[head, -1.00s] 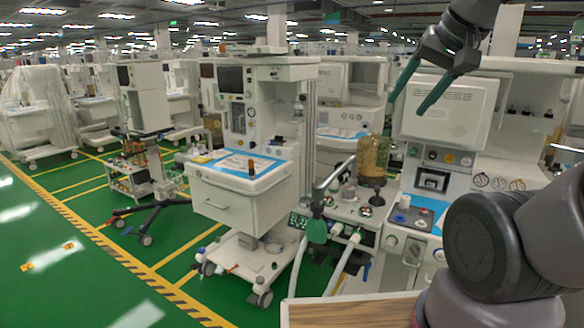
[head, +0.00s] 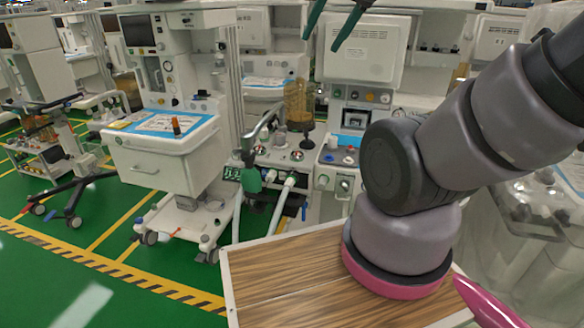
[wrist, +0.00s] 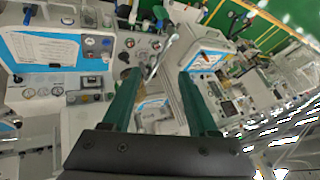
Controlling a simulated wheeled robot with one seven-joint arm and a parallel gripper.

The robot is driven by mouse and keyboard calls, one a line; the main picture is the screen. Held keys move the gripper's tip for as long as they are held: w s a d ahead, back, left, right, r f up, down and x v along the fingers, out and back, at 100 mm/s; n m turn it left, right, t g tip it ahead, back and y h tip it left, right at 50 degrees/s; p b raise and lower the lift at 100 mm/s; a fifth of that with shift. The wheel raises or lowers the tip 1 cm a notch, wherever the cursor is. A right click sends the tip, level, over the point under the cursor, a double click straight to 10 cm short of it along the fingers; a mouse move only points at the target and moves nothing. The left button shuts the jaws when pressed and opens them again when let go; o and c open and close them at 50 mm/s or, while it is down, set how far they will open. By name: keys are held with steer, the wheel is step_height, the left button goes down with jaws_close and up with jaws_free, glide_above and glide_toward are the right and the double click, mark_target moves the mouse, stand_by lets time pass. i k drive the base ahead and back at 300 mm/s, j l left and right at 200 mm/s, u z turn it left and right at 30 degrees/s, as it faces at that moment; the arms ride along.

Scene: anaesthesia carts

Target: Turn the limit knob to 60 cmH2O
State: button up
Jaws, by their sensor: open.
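My gripper (head: 322,42) shows at the top edge of the head view, with two dark green fingers apart and nothing between them. In the wrist view my gripper (wrist: 158,76) is also open and empty, pointing towards the carts from a distance. The centre anaesthesia cart (head: 345,180) has several small knobs and gauges on its front and its ledge. I cannot tell which knob is the limit knob; no scale or pressure marking is readable.
A white cart with a drawer (head: 160,160) stands to the left. Pale hoses (head: 283,205) hang from the centre cart. A wood-grained top (head: 270,280) lies below my arm. Covered equipment (head: 540,215) stands at the right. Green floor is free at the lower left.

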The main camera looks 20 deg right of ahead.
mark_target(280, 137)
steer(key=i+j, duration=0.2)
steer(key=i, duration=0.3)
steer(key=i+j, duration=0.25)
steer(key=i, duration=0.25)
